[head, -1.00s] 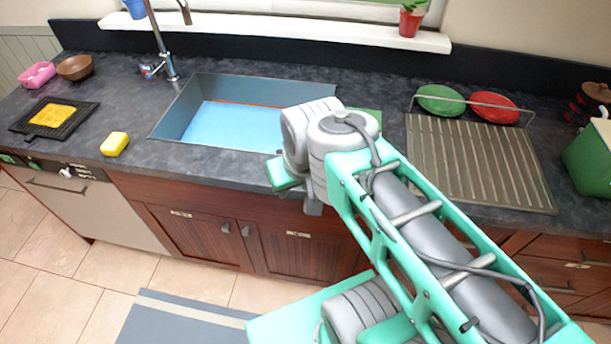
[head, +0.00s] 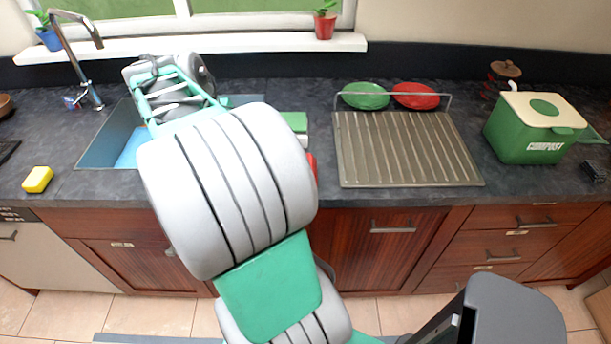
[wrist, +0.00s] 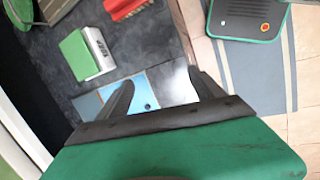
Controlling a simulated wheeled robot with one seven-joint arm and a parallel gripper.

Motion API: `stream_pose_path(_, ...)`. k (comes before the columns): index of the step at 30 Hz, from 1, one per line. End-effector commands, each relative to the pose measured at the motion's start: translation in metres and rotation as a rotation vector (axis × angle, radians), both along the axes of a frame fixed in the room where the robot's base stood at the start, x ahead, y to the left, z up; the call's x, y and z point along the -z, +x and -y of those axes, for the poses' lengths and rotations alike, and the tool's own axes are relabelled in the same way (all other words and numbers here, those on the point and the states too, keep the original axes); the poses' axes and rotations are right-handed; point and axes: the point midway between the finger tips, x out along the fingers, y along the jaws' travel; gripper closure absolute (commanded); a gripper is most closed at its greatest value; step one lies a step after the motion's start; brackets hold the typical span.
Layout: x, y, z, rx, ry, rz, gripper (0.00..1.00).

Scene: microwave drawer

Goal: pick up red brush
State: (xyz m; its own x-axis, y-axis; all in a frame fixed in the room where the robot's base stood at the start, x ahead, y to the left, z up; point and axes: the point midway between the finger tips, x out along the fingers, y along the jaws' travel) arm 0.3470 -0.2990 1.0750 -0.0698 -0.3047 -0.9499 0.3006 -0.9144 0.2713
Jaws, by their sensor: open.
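A red object (head: 312,166), likely the red brush, shows only as a sliver at the counter's front, beside my arm in the head view. In the wrist view a dark red object (wrist: 125,8) is cut off by the top edge, and its full shape cannot be seen. My gripper (wrist: 157,88) is open and empty, its fingers spread over the sink and counter edge. The red object lies beyond the fingertips, up and left of them, apart from the gripper.
A green and white block (wrist: 86,54) lies between the sink (wrist: 140,95) and the red object. A ribbed drying rack (head: 405,150) with a green plate (head: 366,96) and a red plate (head: 415,96) stands right. A compost bin (head: 535,130) is farther right; a yellow sponge (head: 37,179) lies left.

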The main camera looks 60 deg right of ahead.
Motion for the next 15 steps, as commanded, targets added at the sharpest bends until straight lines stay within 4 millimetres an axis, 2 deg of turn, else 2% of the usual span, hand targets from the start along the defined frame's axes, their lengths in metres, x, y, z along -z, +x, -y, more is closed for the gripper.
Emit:
stream_pose_path(1, 0.017, -0.023, 0.038, -0.005, 0.020, -0.086, 0.18)
stream_pose_path(3, 0.030, -0.053, 0.075, -0.042, 0.059, -0.185, 0.12)
stream_pose_path(6, 0.043, -0.089, 0.106, -0.082, 0.121, -0.273, 0.04)
stream_pose_path(9, 0.051, -0.108, 0.119, -0.106, 0.159, -0.311, 0.00)
stream_pose_path(15, 0.075, -0.121, 0.125, -0.117, 0.168, -0.321, 0.00)
